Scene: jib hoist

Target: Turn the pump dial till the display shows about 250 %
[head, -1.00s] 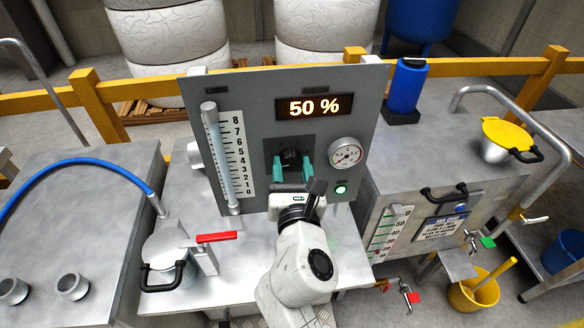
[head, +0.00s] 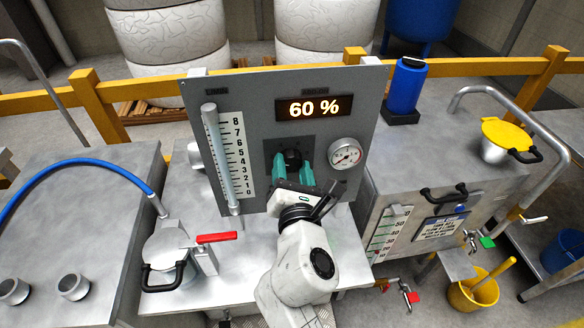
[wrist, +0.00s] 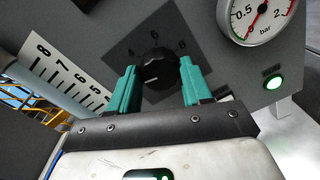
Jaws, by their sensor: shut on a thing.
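The pump dial (head: 291,157) is a black knob on a dark square plate on the grey panel. It also shows in the wrist view (wrist: 157,70), with a white pointer mark and printed numbers around it. My gripper (head: 292,170) is shut on the dial, with one teal finger on each side; the fingers frame it in the wrist view (wrist: 158,85). The gripper is tilted, its right side lower in the head view. The display (head: 314,107) above the dial reads 60 %.
A round pressure gauge (head: 346,154) and a lit green lamp (wrist: 274,82) sit right of the dial. A scaled tube (head: 222,155) stands at the panel's left. A lidded pot (head: 168,248) and a red-handled valve (head: 217,238) are on the bench at left.

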